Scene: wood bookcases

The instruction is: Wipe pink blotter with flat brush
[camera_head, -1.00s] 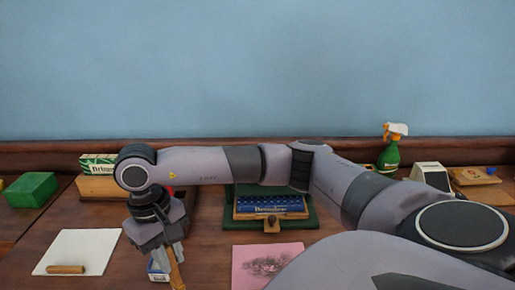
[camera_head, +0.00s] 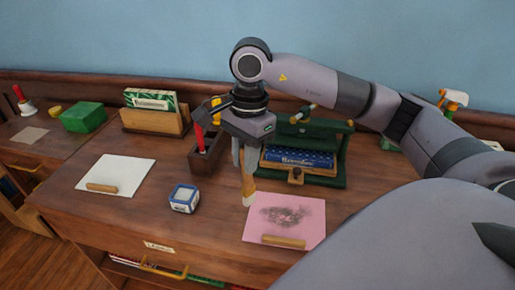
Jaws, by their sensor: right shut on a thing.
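The pink blotter (camera_head: 312,226) lies flat on the wooden desk and has a dark grey smudge in its middle. A small wooden bar (camera_head: 284,242) lies along its front edge. My right gripper (camera_head: 244,162) points down and is shut on the flat brush (camera_head: 249,186), which hangs roughly upright with its pale end lowest. The brush end is at the blotter's back left corner; I cannot tell whether it touches. My left gripper is out of view.
A white sheet (camera_head: 124,170) with a wooden bar lies left. A blue-and-white box (camera_head: 184,197) stands between it and the blotter. A dark wooden holder (camera_head: 206,158) and a green case (camera_head: 328,183) stand behind. A drawer handle (camera_head: 163,270) is in front.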

